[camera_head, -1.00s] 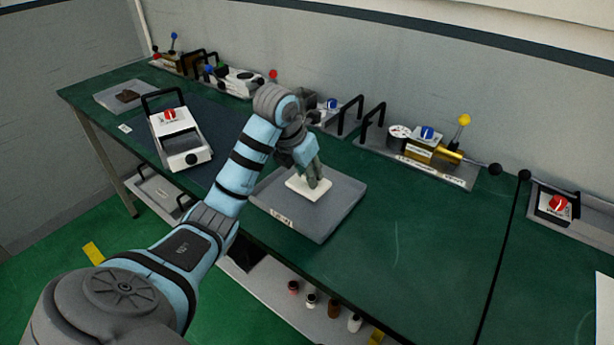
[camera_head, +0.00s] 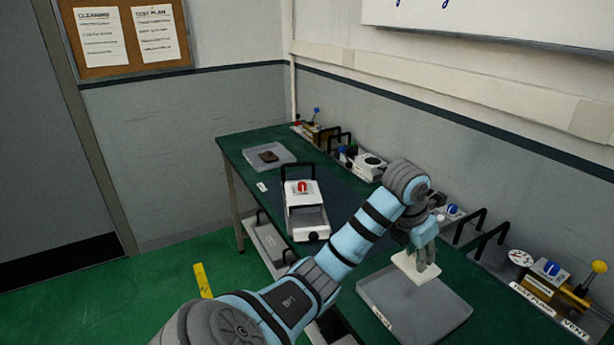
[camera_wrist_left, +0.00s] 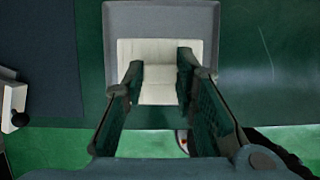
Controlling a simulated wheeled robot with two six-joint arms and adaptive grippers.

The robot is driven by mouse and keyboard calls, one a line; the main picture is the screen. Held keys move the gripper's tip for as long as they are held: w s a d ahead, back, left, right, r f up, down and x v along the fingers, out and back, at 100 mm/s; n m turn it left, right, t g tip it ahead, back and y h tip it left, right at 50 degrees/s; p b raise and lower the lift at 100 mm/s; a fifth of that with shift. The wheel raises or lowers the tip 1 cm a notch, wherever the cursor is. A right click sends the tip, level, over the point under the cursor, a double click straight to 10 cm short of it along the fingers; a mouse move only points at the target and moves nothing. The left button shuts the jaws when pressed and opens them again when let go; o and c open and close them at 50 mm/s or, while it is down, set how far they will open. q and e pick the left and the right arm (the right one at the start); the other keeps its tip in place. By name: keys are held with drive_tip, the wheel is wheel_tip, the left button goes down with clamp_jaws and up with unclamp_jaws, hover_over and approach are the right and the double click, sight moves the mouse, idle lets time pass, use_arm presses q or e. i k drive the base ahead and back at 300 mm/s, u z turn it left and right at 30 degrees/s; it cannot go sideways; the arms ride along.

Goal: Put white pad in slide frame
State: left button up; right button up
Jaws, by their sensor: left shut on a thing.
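The white pad (camera_head: 408,270) is a thin square plate. My left gripper (camera_head: 424,266) is shut on it above the grey tray (camera_head: 425,318) on the green bench. In the left wrist view the pad (camera_wrist_left: 160,93) lies between the two fingers (camera_wrist_left: 161,72), with the grey tray (camera_wrist_left: 160,17) behind it. A white unit with a red knob (camera_head: 301,190) stands to the left of the gripper. Its lower front part looks like an open frame with a grey inside (camera_head: 309,219), likely the slide frame. My right gripper does not show.
A dark handle (camera_head: 283,172) rises at the white unit's back left. A grey tray with a brown piece (camera_head: 269,157) lies at the far left. Black handles, a gauge (camera_head: 521,258) and a yellow-knobbed lever (camera_head: 599,267) line the wall side. Dark mat surface beside the white unit is clear.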

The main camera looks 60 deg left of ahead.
sight(308, 223)
drive_tip(key=k, duration=1.2)
drive_tip(key=u, duration=0.65)
drive_tip(key=i, duration=0.6)
drive_tip(key=u, duration=0.55)
drive_tip(key=i, duration=1.15)
drive_tip(key=z, duration=0.6)
